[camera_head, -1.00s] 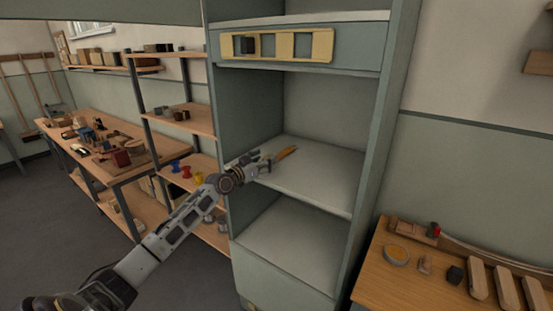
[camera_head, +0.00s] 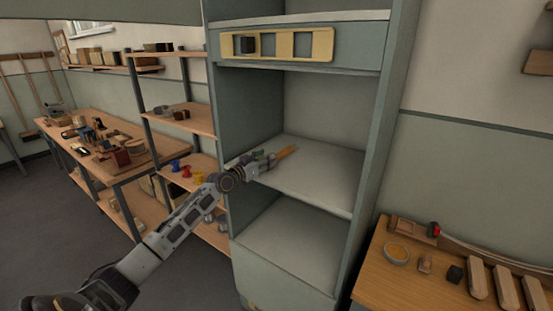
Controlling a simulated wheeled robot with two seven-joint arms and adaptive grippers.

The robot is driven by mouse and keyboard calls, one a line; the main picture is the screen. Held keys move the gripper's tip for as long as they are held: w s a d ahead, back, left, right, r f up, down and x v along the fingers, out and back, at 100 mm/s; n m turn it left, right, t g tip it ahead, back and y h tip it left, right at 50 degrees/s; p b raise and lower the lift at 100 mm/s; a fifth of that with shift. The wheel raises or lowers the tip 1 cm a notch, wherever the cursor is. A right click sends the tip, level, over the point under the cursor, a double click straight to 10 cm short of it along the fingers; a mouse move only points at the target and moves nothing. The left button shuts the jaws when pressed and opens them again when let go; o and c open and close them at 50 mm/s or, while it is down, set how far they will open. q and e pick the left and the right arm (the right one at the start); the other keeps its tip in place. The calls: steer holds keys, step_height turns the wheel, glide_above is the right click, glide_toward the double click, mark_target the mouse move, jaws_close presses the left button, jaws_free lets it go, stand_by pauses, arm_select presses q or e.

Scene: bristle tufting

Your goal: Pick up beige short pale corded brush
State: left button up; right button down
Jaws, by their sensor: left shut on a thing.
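The beige brush (camera_head: 286,152) is on the middle shelf (camera_head: 320,184) of the grey-green cabinet, and only its tan end shows beyond the fingers. My left gripper (camera_head: 271,159) reaches in from the left over the shelf's front left part and is shut on the brush. The fingers hide the rest of the brush, including any cord. I cannot tell whether the brush touches the shelf. My right gripper does not show.
The cabinet's left wall (camera_head: 246,120) stands close to my left gripper. The rest of the middle shelf and the lower shelf (camera_head: 285,250) are bare. An open wooden rack (camera_head: 192,165) with spools stands left, a workbench (camera_head: 92,145) beyond it. A wooden table (camera_head: 400,285) with brush parts stands right.

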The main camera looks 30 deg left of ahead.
arm_select(q)
steer(key=shift+r, duration=0.1)
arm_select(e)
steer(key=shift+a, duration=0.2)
arm_select(q)
steer(key=shift+d+r, duration=0.1)
